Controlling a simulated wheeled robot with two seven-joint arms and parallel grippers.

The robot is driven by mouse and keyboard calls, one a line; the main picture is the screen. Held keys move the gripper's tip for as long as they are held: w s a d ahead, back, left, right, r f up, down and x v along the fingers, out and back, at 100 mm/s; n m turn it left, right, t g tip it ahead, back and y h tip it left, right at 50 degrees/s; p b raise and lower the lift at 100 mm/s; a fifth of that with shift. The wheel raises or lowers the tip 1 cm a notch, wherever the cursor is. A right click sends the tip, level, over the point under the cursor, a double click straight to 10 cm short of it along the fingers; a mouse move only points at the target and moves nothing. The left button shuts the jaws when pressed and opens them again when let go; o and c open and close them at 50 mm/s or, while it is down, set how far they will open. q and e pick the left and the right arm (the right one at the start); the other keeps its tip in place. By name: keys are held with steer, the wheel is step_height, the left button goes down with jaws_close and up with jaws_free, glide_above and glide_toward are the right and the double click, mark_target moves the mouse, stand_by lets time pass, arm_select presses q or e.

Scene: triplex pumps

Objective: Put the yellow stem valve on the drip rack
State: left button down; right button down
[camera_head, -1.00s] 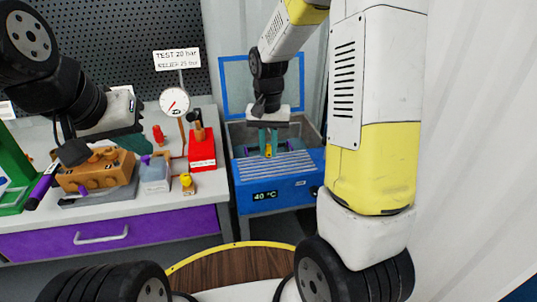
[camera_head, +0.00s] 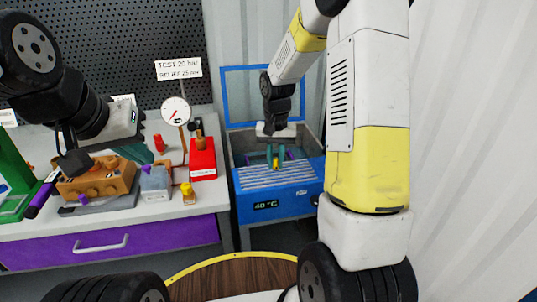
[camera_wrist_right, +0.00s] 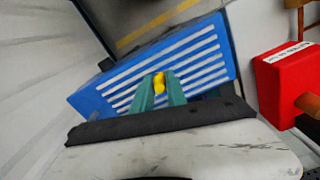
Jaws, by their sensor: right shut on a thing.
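The yellow stem valve (camera_head: 276,164) is between the teal fingertips of my right gripper (camera_head: 276,157), which is shut on it. In the right wrist view the valve (camera_wrist_right: 159,83) shows yellow between the two fingers (camera_wrist_right: 160,90), against the drip rack's slats. The drip rack (camera_head: 252,180) is the pale slatted top at the front of the blue bath. The valve appears over the rack's rear part; whether it touches cannot be told. My left gripper (camera_head: 143,153) is above and behind the orange pump block; its jaw opening is unclear.
The blue bath (camera_head: 235,208) reads 40 °C and has a raised lid frame (camera_head: 223,88). On the bench to its left are a red box (camera_head: 203,160), a gauge (camera_head: 175,110), the orange pump block (camera_head: 97,182), a grey block (camera_head: 156,183) and another yellow-topped part (camera_head: 188,193).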

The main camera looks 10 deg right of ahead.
mark_target(277, 173)
steer(key=w, duration=0.1)
steer(key=w+d, duration=0.1)
steer(key=w, duration=0.1)
steer(key=shift+d+f, duration=0.15)
steer(key=shift+f, duration=1.75)
steer(key=shift+f, duration=0.15)
steer(key=c, duration=1.3)
jaws_free()
steer(key=shift+c, duration=0.2)
